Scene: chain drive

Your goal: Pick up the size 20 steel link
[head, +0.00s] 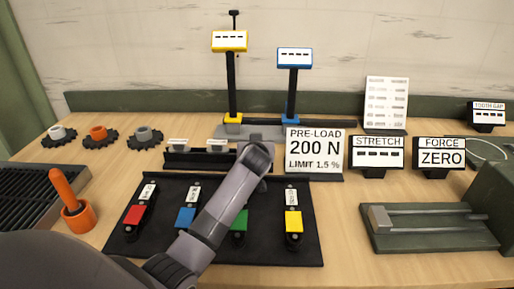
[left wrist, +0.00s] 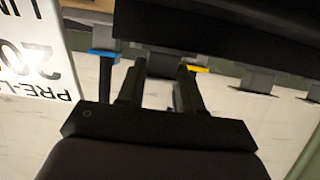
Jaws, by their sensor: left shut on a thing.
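My left arm reaches over the black mat (head: 265,251); its gripper is hidden behind my own wrist, near the right end of the dark rack (head: 192,163). In the left wrist view my left gripper (left wrist: 161,66) has its two fingers apart, reaching to a dark part (left wrist: 220,30) across the top. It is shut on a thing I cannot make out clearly. On the mat lie a red piece (head: 134,215), a blue piece (head: 186,217), a green piece (head: 239,228) and a yellow piece (head: 293,222), with small tags. I cannot read which is the size 20 steel link.
The pre-load sign (head: 314,150) stands right of my wrist. Behind are a yellow-based post (head: 232,85) and a blue-based post (head: 292,95). Several sprockets (head: 100,136) lie at left, near an orange-handled tool (head: 72,205). A green fixture (head: 425,236) sits at right.

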